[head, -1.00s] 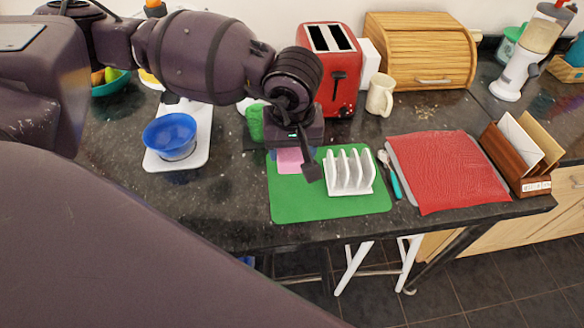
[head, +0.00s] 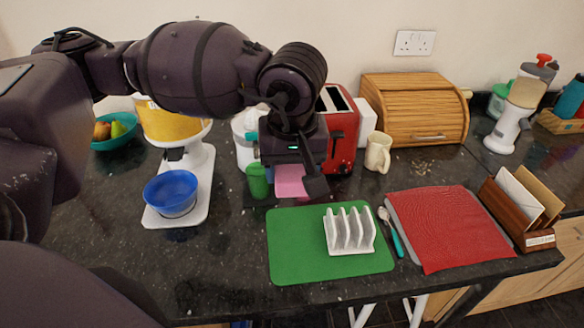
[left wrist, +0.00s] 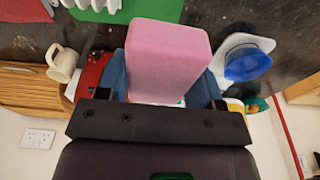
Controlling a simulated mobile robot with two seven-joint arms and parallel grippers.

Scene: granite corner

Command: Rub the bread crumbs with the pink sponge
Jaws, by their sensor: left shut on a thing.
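The pink sponge (head: 290,180) is held in my left gripper (head: 297,185), which is shut on it. In the head view it hangs behind the green mat, in front of the red toaster. The left wrist view shows the sponge (left wrist: 166,60) between the blue-grey finger pads, sticking out well past them. The bread crumbs (head: 424,158) are a faint pale scatter on the dark counter, right of the mug and in front of the bread bin. The sponge is well to their left, apart from them. My right gripper is not in view.
A cream mug (head: 377,153) stands between the sponge and the crumbs. The red toaster (head: 341,130), wooden bread bin (head: 412,108), green can (head: 257,181), white toast rack (head: 350,232), green mat (head: 295,262) and red cloth (head: 448,230) are around. A scale-like white stand holds a blue bowl (head: 171,193).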

